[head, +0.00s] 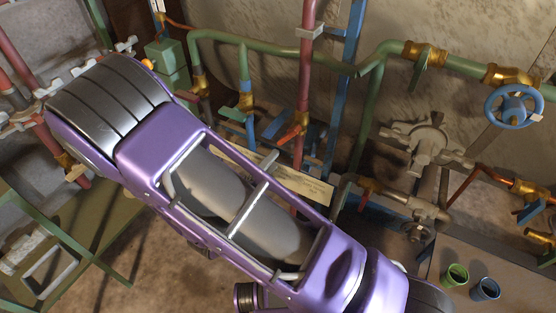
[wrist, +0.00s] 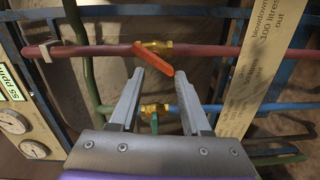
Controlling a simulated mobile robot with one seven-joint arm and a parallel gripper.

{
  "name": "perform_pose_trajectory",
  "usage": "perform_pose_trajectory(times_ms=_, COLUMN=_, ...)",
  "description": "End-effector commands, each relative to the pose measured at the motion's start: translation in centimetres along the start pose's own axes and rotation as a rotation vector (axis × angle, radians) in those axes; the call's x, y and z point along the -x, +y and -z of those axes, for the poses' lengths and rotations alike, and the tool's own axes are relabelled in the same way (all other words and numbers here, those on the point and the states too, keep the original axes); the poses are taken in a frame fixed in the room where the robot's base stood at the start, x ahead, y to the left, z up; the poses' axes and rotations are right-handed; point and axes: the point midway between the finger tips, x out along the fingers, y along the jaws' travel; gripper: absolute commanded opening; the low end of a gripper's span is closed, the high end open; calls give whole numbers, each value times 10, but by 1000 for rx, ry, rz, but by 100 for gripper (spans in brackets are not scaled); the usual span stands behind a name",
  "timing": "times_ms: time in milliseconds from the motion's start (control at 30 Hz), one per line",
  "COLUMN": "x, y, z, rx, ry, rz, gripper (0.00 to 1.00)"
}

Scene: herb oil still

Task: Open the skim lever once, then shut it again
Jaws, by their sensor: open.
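In the wrist view an orange lever (wrist: 153,61) sits on a brass valve (wrist: 155,46) in a red pipe (wrist: 95,51). It stands slanted to the pipe. An orange-red lever on a red pipe also shows in the head view (head: 289,134). No readable label tells which lever is the skim lever. My gripper (wrist: 160,76) is open, with the orange lever's free end in line with the gap between its fingertips. I cannot tell whether they touch. A green lever (wrist: 154,124) on a blue pipe's brass valve shows between the fingers. In the head view my gripper is hidden.
A paper label (wrist: 262,65) reading "Blowdown 100 litres out" hangs at the right. Gauges (wrist: 14,122) are at the left. In the head view, a blue handwheel (head: 513,106), a green lever (head: 420,77) and two cups (head: 455,274) (head: 485,289) are at the right.

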Motion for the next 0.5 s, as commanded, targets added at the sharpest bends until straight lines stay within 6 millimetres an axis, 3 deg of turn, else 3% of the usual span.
perform_pose_trajectory(times_ms=267, x=3, y=8, z=8, rx=51, ry=31, rz=-33, gripper=48)
perform_pose_trajectory(times_ms=500, x=-3, y=8, z=7, rx=333, ry=24, rz=-36, gripper=48)
